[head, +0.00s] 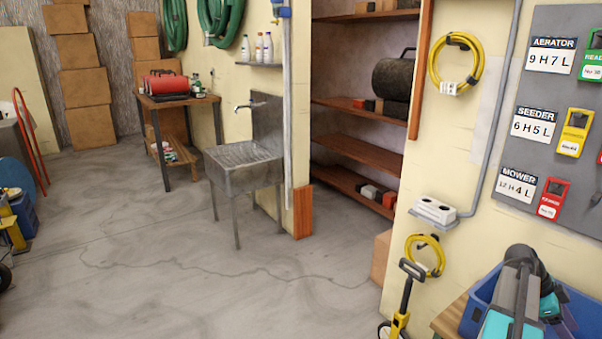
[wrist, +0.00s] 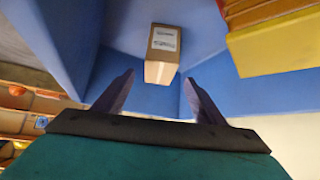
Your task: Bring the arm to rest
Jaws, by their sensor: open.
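My arm (head: 515,295), teal and grey, shows at the lower right of the head view, folded over a blue bin (head: 583,312). My gripper (wrist: 159,77) shows in the wrist view with its two dark fingers spread apart and nothing between them. Beyond the fingertips, a small cardboard box (wrist: 163,45) with a white label lies in the blue bin (wrist: 215,92). The box looks apart from the fingers. I cannot make out the fingers in the head view.
A board with tags (head: 532,127) hangs on the right wall above the bin. A metal sink (head: 243,155) stands farther back. The concrete floor (head: 180,270) is open at left and centre.

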